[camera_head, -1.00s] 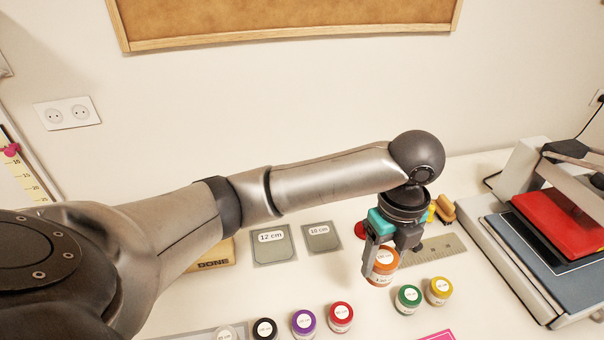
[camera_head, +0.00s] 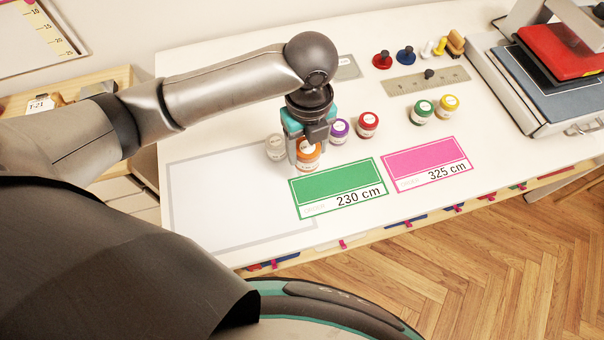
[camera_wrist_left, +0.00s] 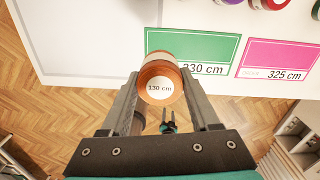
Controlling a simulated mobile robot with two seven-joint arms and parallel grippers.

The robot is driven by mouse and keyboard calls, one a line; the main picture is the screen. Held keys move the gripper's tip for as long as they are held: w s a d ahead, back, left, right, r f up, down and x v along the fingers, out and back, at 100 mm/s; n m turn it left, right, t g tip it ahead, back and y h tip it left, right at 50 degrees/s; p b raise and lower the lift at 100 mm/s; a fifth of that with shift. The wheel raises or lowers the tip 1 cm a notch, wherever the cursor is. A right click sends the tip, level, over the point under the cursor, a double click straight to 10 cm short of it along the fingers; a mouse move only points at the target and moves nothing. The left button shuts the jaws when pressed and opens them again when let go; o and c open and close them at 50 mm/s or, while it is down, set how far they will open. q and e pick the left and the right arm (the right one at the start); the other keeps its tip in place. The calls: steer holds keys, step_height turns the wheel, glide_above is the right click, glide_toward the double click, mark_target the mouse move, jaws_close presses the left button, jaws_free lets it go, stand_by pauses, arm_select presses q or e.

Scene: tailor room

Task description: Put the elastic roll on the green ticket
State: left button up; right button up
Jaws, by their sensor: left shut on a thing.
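My left gripper (camera_head: 306,158) is shut on an orange roll (camera_head: 308,150) with a white label. In the left wrist view the roll (camera_wrist_left: 160,82) sits between the fingertips (camera_wrist_left: 160,88), and its label reads 130 cm. The green ticket (camera_head: 325,186) marked 230 cm lies flat near the table's front edge. In the head view the held roll shows just behind the ticket's back left edge; its height is hard to judge. In the left wrist view the roll overlaps the lower left part of the ticket (camera_wrist_left: 200,44).
A pink ticket (camera_head: 425,161) marked 325 cm lies right of the green one. Pale (camera_head: 276,148), purple (camera_head: 339,131), red (camera_head: 367,124), green (camera_head: 422,112) and yellow (camera_head: 447,106) rolls stand behind. A grey-bordered white area (camera_head: 225,205) is clear on the left.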

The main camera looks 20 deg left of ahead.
arm_select(q)
steer(key=shift+f+b, duration=0.7)
steer(key=shift+f, duration=6)
arm_select(e)
steer(key=shift+s+f, duration=0.4)
steer(key=shift+f, duration=0.45)
arm_select(q)
steer(key=shift+f, duration=0.1)
steer(key=o, duration=1.4)
steer(key=shift+c, duration=0.2)
step_height(320, 180, up, 12)
steer(key=shift+r+p, duration=0.15)
steer(key=shift+p, duration=0.6)
arm_select(e)
steer(key=shift+r, duration=0.8)
